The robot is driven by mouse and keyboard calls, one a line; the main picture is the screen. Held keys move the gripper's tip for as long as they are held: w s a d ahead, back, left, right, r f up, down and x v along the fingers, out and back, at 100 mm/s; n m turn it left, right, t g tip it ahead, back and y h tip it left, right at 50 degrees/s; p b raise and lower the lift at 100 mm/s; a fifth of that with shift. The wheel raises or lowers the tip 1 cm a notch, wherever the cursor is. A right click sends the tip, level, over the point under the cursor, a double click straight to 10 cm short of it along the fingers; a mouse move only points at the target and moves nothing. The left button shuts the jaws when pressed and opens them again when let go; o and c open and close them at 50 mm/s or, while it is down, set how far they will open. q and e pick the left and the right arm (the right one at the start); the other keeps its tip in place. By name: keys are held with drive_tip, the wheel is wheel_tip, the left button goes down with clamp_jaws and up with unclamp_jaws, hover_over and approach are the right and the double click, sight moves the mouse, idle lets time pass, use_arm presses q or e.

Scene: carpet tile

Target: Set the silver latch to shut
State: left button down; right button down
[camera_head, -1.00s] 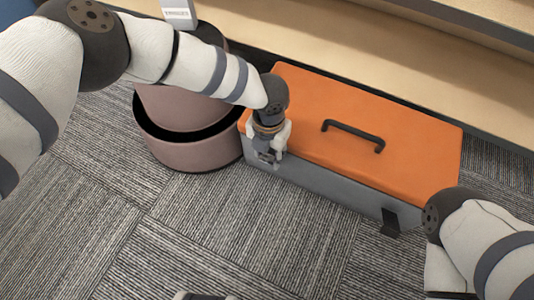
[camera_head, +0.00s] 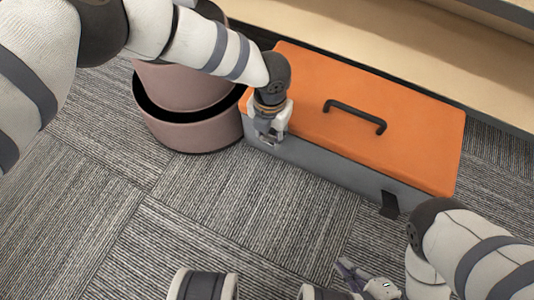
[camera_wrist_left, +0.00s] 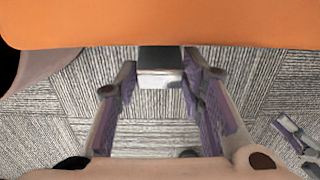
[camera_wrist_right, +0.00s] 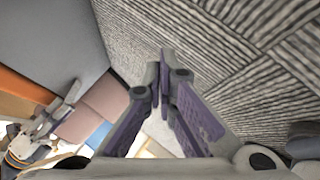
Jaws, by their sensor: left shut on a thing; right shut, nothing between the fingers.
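The silver latch (camera_wrist_left: 160,74) shows in the left wrist view as a small plate with a dark upper part, below the orange lid's edge. It is on the left part of the toolbox's front. My left gripper (camera_head: 266,136) is shut on it, one finger on each side; its fingers mostly hide the latch in the head view. The toolbox has an orange lid (camera_head: 410,130), lying closed, and a grey body (camera_head: 335,170). My right gripper (camera_head: 345,270) is shut and empty, low in front of the toolbox's right end; its fingertips meet in the right wrist view (camera_wrist_right: 165,70).
A black latch (camera_head: 390,204) hangs on the right part of the toolbox's front. A black handle (camera_head: 355,116) stands on the lid. A mauve round container (camera_head: 190,130) stands close to the toolbox's left end. A wooden shelf (camera_head: 400,50) runs behind. Carpet in front is clear.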

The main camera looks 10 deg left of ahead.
use_arm(q)
drive_tip(key=shift+w+r, duration=0.1)
drive_tip(key=shift+w, duration=0.15)
use_arm(e)
drive_tip(key=w+a+r+n+t+y, duration=0.1)
drive_tip(key=w+a+r+n+y, duration=0.2)
drive_tip(key=w+a, duration=0.4)
drive_tip(key=w+a+r+n+t+y, duration=0.1)
drive_tip(key=w+a+r+n+y, duration=0.2)
drive_tip(key=w+a+n, duration=0.3)
drive_tip(key=w+a+r+n+y, duration=0.3)
drive_tip(key=w+a+n+y, duration=0.1)
drive_tip(key=w+a, duration=0.5)
drive_tip(key=shift+a+r+n+t, duration=0.4)
drive_tip(key=shift+a+n, duration=0.15)
drive_tip(key=shift+n, duration=0.05)
use_arm(q)
drive_tip(key=shift+s, duration=0.1)
